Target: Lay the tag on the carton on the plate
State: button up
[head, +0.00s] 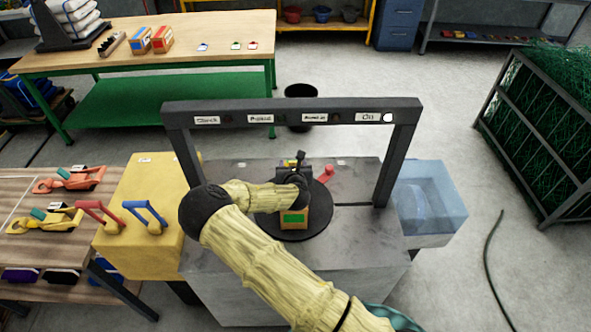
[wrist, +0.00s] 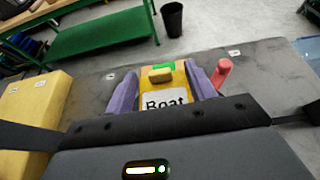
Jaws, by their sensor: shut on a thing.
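The carton (head: 293,222), orange-yellow with a green patch, stands at the round black plate (head: 265,222) on the grey machine. My gripper (head: 296,192) is above it in the head view and partly hides it. In the wrist view my gripper (wrist: 164,88) has its two purple fingers on either side of the carton (wrist: 181,76), shut on it. The carton shows a white label reading "Boat", a tan block and a green patch. Whether its base touches the plate is hidden. Small white tags with blue (head: 202,47), green (head: 236,46) and red (head: 253,45) marks lie on the far bench.
A dark frame with labelled signs (head: 290,112) arches over the machine. A red lever (head: 326,173) stands beside the plate. A yellow box (head: 140,205) with red and blue handles is left, a clear blue bin (head: 430,200) right. Two cartons (head: 151,40) stand on the far bench.

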jog(key=shift+a, duration=0.2)
jog(key=shift+w+r, duration=0.1)
jog(key=shift+w, duration=0.25)
notch_tip(320, 180, down, 3)
jog(key=shift+d+f+p, duration=0.1)
jog(key=shift+d+p, duration=0.05)
jog(key=shift+p, duration=1)
jog(key=shift+f, duration=0.25)
jog(key=shift+w+d+f+b, duration=0.1)
jog(key=shift+f+b, duration=0.1)
jog(key=shift+b, duration=0.1)
jog(key=o, duration=1)
jog(key=shift+r, duration=0.1)
jog(key=shift+c, duration=0.2)
